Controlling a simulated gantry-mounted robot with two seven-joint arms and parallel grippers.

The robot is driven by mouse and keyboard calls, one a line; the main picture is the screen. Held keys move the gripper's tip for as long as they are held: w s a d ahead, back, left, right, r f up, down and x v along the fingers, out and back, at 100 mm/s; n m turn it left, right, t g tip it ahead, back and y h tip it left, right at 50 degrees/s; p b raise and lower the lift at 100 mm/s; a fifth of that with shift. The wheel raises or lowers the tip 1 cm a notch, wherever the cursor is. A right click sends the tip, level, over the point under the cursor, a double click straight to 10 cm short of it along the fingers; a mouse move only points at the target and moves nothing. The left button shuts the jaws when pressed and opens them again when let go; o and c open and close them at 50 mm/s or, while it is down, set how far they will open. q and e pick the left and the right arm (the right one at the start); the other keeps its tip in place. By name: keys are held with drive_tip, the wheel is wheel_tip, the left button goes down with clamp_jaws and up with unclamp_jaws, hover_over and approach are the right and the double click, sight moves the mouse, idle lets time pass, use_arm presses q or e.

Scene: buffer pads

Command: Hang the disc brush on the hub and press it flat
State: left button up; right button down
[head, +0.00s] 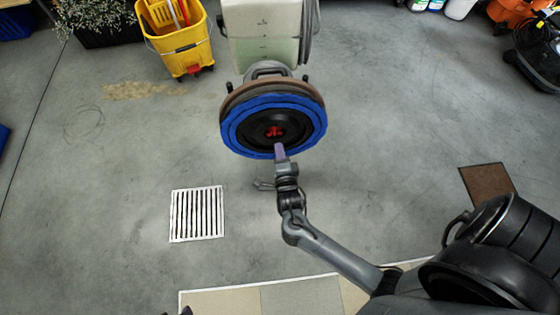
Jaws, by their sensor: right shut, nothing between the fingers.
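The disc brush (237,137) is a round piece with a blue outer ring and a black middle. It sits at the underside of the floor machine, which is tipped back so this face is turned toward me. A red hub piece (274,131) shows at its centre. My right gripper (281,150) is shut with nothing in it. Its tip overlaps the lower part of the disc in the picture, just below the red centre. I cannot tell whether it touches. My left gripper is not in view.
The machine's pale tank (262,40) stands behind the disc. A yellow mop bucket (175,38) is at the upper left. A white floor grate (197,214) lies at lower left, and a brown mat (487,182) at right. The grey floor between is mostly clear.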

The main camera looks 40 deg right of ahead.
wheel_tip(320, 180, down, 2)
drive_tip(key=m+b, duration=0.1)
drive_tip(key=b, duration=0.1)
drive_tip(key=h+b, duration=0.1)
drive_tip(key=b, duration=0.3)
approach(275, 121)
drive_tip(key=shift+x, duration=2.05)
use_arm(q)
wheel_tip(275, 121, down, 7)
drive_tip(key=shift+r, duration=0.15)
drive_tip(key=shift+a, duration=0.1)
use_arm(e)
drive_tip(key=shift+w+d, duration=0.15)
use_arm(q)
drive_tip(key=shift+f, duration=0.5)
use_arm(e)
drive_tip(key=shift+w+d, duration=0.45)
drive_tip(key=shift+w, duration=0.15)
use_arm(q)
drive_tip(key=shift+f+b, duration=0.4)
drive_tip(key=shift+b, duration=0.25)
use_arm(e)
drive_tip(key=shift+x, duration=0.75)
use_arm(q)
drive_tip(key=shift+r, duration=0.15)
use_arm(e)
drive_tip(key=shift+s, duration=0.15)
